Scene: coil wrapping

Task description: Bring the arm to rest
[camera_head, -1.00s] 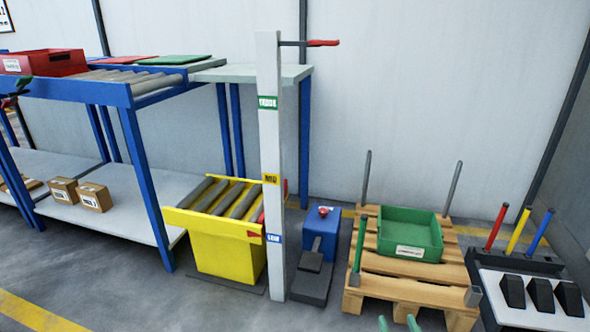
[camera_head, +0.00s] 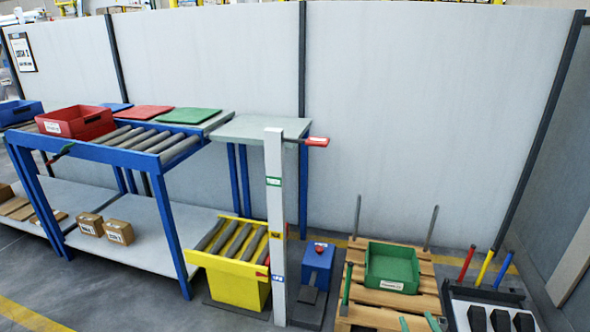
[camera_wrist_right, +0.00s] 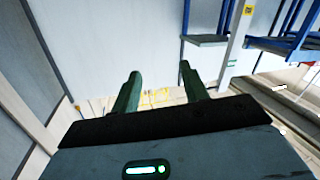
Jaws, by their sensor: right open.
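My right gripper (camera_head: 419,323) shows only as two green fingertips at the bottom edge of the head view, in front of the pallet with the green bin. In the right wrist view its two green fingers (camera_wrist_right: 160,74) stand apart, with nothing held between them. The rest of my right arm is out of the head view. My left gripper is in neither view.
A wooden pallet (camera_head: 371,317) with upright posts carries a green bin (camera_head: 391,270). Left of it stand a blue box (camera_head: 318,262), a grey post (camera_head: 275,215) and a yellow roller stand (camera_head: 232,282). A blue-framed roller conveyor (camera_head: 117,155) stands farther left.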

